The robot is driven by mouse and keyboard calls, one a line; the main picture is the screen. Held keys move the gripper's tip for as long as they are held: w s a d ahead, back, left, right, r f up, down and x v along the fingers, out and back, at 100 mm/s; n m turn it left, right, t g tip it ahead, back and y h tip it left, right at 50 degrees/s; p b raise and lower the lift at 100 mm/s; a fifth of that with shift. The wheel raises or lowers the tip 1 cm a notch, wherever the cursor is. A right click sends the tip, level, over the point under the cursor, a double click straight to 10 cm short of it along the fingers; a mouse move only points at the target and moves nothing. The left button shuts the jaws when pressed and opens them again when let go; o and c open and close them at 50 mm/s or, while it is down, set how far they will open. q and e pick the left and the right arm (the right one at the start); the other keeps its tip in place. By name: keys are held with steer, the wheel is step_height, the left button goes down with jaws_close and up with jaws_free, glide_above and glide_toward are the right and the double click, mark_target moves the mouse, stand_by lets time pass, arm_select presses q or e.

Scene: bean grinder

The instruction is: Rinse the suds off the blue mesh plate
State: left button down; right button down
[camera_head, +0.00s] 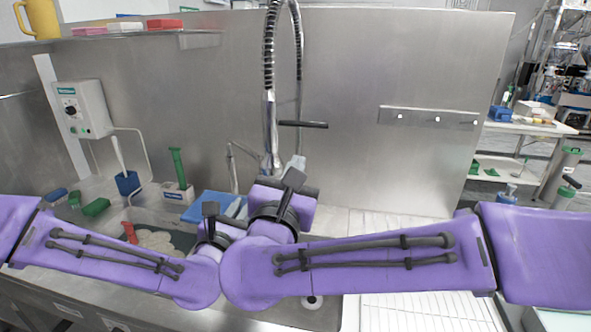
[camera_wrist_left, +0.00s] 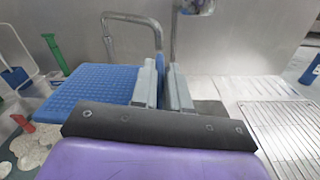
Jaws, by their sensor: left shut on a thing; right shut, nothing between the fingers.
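The blue mesh plate (camera_head: 203,207) is over the sink, beside my left gripper. It shows larger in the left wrist view (camera_wrist_left: 88,92), tilted, with a fine dimpled surface. My left gripper (camera_head: 237,207) is shut on its right edge; its two grey fingers (camera_wrist_left: 163,88) stand close together there. No clear suds show on the visible face. My right gripper (camera_head: 298,163) is shut and empty, just right of the tall tap's base. The spring-hose tap (camera_head: 270,115) rises behind both grippers. I cannot tell whether water runs. My purple forearms hide part of the sink.
Whitish round pieces (camera_head: 155,238) and a red-handled item (camera_head: 130,232) are in the sink at left. A green-handled brush (camera_head: 178,168) stands behind. A thin bent pipe (camera_wrist_left: 132,18) stands behind the plate. A ribbed drainboard (camera_head: 375,225) lies clear at right.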

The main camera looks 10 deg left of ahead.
arm_select(q)
steer(key=s+a+r+p, duration=0.3)
steer(key=r, duration=0.1)
steer(key=shift+s+p, duration=0.3)
steer(key=shift+p, duration=0.1)
steer(key=shift+a, duration=0.1)
steer(key=shift+f, duration=0.1)
stand_by(0.8)
